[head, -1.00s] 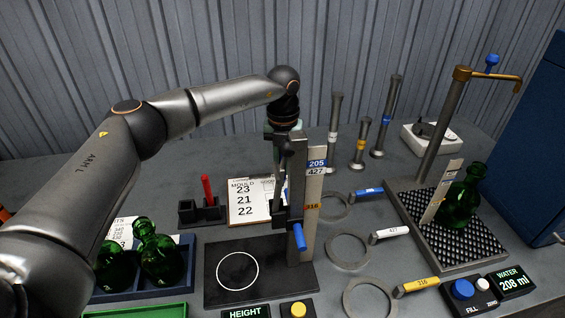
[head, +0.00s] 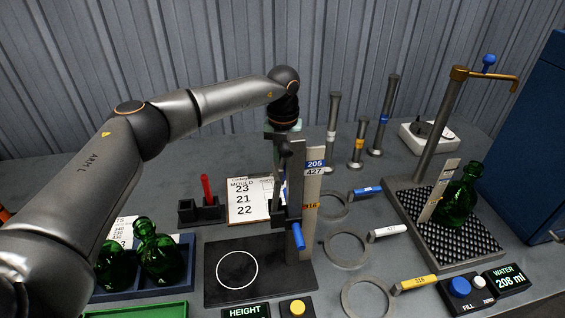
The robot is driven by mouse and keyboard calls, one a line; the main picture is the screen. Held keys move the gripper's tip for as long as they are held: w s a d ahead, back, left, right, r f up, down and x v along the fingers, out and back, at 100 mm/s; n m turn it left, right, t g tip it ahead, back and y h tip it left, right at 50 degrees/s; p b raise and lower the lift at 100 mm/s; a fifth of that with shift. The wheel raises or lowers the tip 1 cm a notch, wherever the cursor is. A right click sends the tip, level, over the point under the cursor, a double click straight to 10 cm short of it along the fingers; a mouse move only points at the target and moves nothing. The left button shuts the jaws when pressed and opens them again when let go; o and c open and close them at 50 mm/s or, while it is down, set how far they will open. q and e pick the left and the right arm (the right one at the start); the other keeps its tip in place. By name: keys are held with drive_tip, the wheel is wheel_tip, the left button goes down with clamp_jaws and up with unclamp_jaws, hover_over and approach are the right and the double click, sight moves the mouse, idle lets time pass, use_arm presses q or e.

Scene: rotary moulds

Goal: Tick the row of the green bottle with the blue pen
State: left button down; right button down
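A white sheet on a board (head: 249,201), headed MOULD with rows 23, 21 and 22, lies behind the black gauge base. Its right part is hidden by my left gripper (head: 279,190) and the gauge. The gripper points down there; its fingertips are mostly hidden, so I cannot tell its opening. A red pen (head: 206,187) stands in a black two-slot holder (head: 187,211). One green bottle (head: 460,203) stands on the grated tray at right; two more green bottles (head: 160,257) are in the left tray. My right gripper is not in view.
The upright height gauge (head: 313,190) with a blue knob (head: 298,236) stands close to my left gripper. Several grey rings with tags (head: 346,248) lie to its right. A brass tap (head: 484,75) rises over the grated tray (head: 480,262). Metal cylinders (head: 377,115) stand behind.

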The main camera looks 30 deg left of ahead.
use_arm(q)
drive_tip(key=shift+w+p, duration=0.35)
drive_tip(key=shift+w, duration=0.25)
idle(0.8)
wheel_tip(320, 180, up, 6)
drive_tip(key=p, duration=0.4)
idle(0.7)
idle(0.5)
